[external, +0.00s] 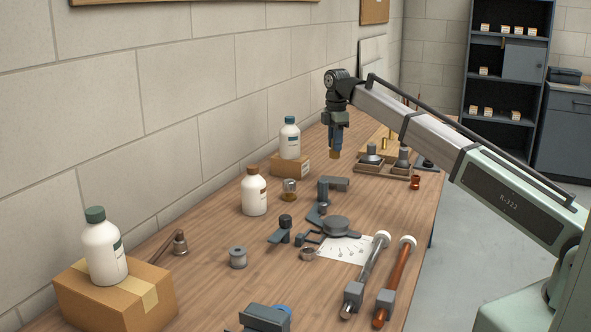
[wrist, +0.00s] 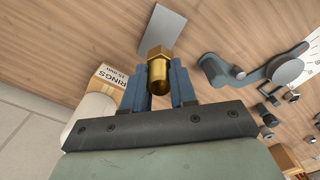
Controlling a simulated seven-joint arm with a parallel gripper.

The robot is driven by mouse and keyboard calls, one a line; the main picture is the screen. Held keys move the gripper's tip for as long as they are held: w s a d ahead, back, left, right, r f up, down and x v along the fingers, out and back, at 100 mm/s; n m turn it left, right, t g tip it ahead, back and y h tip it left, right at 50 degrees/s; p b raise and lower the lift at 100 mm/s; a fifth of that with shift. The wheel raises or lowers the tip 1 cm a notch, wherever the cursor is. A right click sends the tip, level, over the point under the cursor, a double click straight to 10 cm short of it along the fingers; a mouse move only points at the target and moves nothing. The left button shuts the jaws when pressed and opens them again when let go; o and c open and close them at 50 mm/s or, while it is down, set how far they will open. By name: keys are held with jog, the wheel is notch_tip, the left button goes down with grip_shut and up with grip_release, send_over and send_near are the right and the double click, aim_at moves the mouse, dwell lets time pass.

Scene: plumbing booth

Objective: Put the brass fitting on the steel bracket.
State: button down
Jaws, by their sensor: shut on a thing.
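My gripper (external: 335,148) hangs above the bench with its fingers pointing down. In the wrist view its blue fingers (wrist: 159,88) are shut on the brass fitting (wrist: 159,72), which has a hex end and a round body. The fitting also shows as a small brass tip (external: 335,155) below the fingers in the external view, clear of the bench. The steel bracket (external: 335,184) appears to be the grey angled piece on the bench, below the gripper in the picture. Its flat grey plate (wrist: 162,28) shows beyond the fitting in the wrist view, apart from it.
A grey tool with a round disc (external: 337,224) stands near the bracket. A wooden rack (external: 383,170) is behind right. Two pipe clamps (external: 390,285) lie in front.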

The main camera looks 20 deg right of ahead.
jog(key=shift+f, duration=3.8)
jog(key=shift+f, duration=0.1)
jog(key=c, duration=0.9)
grip_release()
notch_tip(320, 180, up, 12)
jog(key=shift+r, duration=0.15)
